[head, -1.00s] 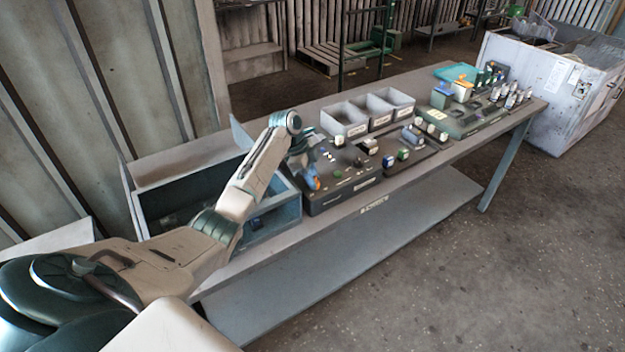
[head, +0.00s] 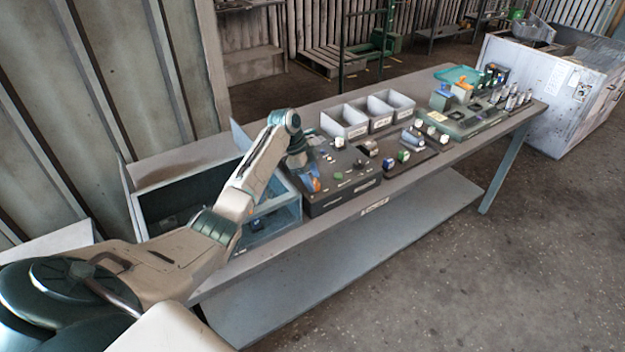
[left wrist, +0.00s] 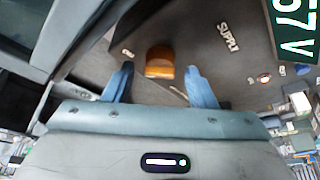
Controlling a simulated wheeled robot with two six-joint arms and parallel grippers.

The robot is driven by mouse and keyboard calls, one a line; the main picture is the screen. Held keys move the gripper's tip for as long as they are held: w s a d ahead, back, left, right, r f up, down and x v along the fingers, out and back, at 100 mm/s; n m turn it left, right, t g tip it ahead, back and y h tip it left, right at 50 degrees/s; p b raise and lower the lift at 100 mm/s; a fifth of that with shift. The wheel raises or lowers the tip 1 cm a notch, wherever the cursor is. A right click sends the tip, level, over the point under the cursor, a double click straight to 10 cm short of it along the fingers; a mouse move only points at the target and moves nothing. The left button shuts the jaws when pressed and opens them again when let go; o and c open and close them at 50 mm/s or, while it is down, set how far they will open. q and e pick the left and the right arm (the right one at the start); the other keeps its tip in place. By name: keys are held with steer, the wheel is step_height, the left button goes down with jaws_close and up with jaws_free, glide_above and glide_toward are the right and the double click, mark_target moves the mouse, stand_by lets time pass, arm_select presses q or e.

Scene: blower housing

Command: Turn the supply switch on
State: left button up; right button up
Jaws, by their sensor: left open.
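The supply switch is an orange rocker (left wrist: 160,62) on a dark panel, beside white lettering reading "SUPPL…" (left wrist: 229,38) in the left wrist view. In the head view the orange switch (head: 316,184) shows at the left end of the dark control panel (head: 350,196). My left gripper (left wrist: 160,86) is open; its two blue fingers stand apart, one on each side of the switch in the picture. I cannot tell whether they touch it. In the head view my left gripper (head: 306,174) is over the panel's left end. My right gripper is not in view.
A green display (left wrist: 294,30) reads "57 V" at the wrist view's upper right. An open bin (head: 270,222) stands left of the panel. Grey trays (head: 345,122) stand behind it, and more panels with small parts line the bench (head: 440,160) to the right.

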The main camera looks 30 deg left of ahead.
arm_select(q)
steer(key=b+v, duration=0.3)
steer(key=v, duration=0.7)
steer(key=shift+a+f, duration=0.1)
